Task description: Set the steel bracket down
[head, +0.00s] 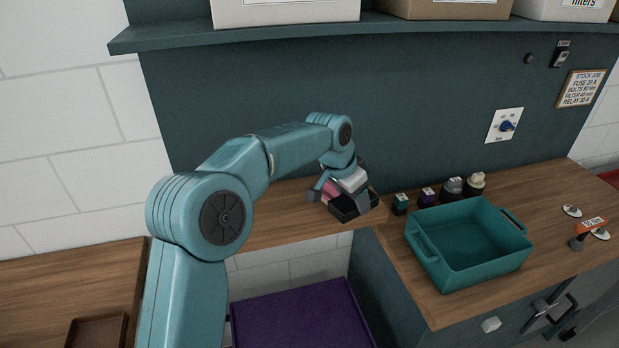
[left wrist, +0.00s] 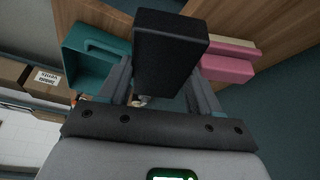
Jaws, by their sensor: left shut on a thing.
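My left gripper (head: 341,194) is shut on a dark, block-like piece that I take to be the steel bracket (head: 347,209). In the left wrist view the bracket (left wrist: 170,48) is a black block between the two fingers, its plain dark face toward the camera. In the head view it is by the wooden worktop's inner corner, left of the teal bin (head: 470,247). The fingers and wrist hide part of it, and I cannot tell whether it touches the wood. My right gripper is not in view.
A pink block (left wrist: 228,68) lies close beside the gripper. Several small capped containers (head: 452,188) stand behind the bin. An orange-tagged item (head: 590,226) lies at right. A purple surface (head: 295,318) is lower, in the gap. A shelf (head: 175,35) with boxes runs above.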

